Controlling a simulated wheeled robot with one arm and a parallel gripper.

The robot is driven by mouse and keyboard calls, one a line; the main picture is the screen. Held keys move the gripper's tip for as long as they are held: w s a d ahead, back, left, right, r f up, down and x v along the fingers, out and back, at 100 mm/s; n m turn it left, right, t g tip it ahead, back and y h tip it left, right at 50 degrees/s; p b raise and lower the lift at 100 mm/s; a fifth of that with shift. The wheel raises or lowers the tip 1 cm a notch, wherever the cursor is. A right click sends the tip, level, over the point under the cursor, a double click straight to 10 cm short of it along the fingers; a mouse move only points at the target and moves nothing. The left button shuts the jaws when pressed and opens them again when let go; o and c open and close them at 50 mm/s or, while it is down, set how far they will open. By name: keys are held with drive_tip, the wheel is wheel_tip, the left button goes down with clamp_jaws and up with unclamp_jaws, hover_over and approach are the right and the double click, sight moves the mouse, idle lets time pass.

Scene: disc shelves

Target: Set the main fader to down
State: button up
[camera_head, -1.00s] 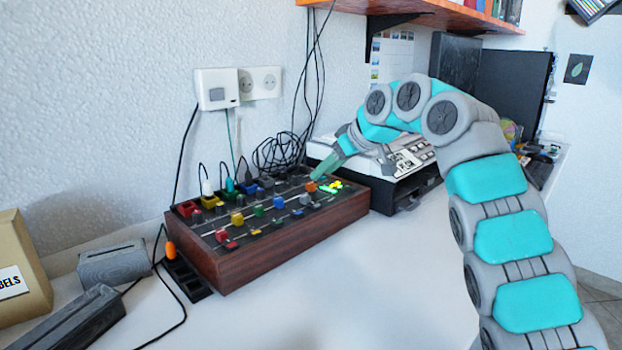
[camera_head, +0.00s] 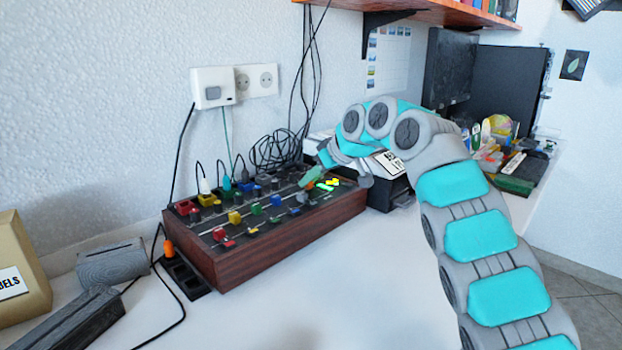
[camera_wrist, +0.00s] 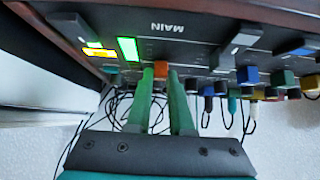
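The mixer (camera_head: 270,235) is a wood-sided box with a dark sloped panel on the table. In the wrist view the MAIN label (camera_wrist: 167,27) reads upside down. A small orange fader cap (camera_wrist: 160,68) shows in line with it, at my fingertips; in the head view the cap (camera_head: 310,186) is partly hidden by my gripper. My gripper (camera_wrist: 161,74) has two green fingers, parted, one on either side of the orange cap. I cannot tell whether they touch it. My gripper also shows in the head view (camera_head: 308,180), low over the mixer's right part.
Several coloured caps, red, yellow, green and blue, stand on the panel, and lit green-yellow indicators (camera_wrist: 128,49) sit close to my fingers. Cables (camera_head: 275,150) rise behind the mixer. A grey box (camera_head: 112,262) stands at left. The table front (camera_head: 310,300) is clear.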

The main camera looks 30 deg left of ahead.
clamp_jaws()
drive_tip(key=shift+d+f, duration=0.1)
idle(0.9)
drive_tip(key=d+b, duration=0.1)
drive_tip(key=b, duration=0.2)
drive_tip(key=shift+s+d+f, duration=0.2)
drive_tip(key=shift+d+f, duration=0.05)
drive_tip(key=shift+d, duration=0.15)
drive_tip(key=shift+s+d+r+b, duration=0.1)
drive_tip(key=shift+s+d+b, duration=0.15)
drive_tip(key=shift+d+b, duration=0.65)
drive_tip(key=shift+r, duration=0.2)
drive_tip(key=o, duration=0.6)
unclamp_jaws()
drive_tip(key=shift+s, duration=0.1)
